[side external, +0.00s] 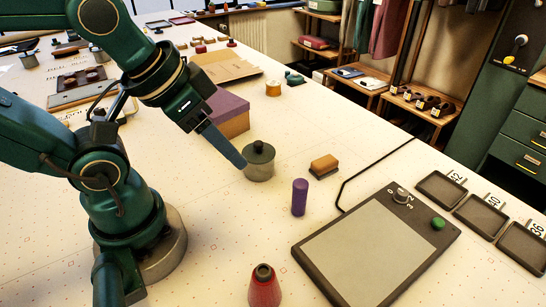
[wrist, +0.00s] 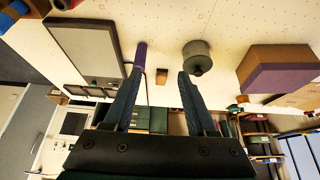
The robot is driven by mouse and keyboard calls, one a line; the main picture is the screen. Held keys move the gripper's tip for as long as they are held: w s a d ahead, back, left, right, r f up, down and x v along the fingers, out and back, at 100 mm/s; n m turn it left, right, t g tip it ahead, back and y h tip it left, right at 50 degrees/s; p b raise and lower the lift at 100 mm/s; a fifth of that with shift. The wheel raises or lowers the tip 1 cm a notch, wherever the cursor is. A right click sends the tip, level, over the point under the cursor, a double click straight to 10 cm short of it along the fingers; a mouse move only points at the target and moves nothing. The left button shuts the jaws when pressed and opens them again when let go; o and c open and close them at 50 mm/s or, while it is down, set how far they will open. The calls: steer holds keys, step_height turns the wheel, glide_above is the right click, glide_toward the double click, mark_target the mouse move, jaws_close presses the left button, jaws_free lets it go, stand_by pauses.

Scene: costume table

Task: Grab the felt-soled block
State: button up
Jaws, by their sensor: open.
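The felt-soled block (side external: 324,164) is a small tan wooden block with a dark grey underside. It lies on the white dotted table, right of the grey lidded tin and behind the purple cylinder. In the wrist view the block (wrist: 161,76) shows small and distant between my two fingers. My gripper (side external: 241,164) hangs above the table, left of the block and apart from it. In the side view its blue fingers overlap, and the tip is in front of the tin's left edge. In the wrist view my gripper (wrist: 160,69) is open, with nothing between the fingers close up.
The grey tin (side external: 258,168) stands between my fingertips and the block. A purple cylinder (side external: 299,199) stands upright in front of the block. A flat grey-screened device (side external: 370,250) lies to the right, with a black cable. A purple-topped box (side external: 228,112) and red cone (side external: 264,289) stand nearby.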

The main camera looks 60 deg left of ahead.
steer(key=o, duration=0.5)
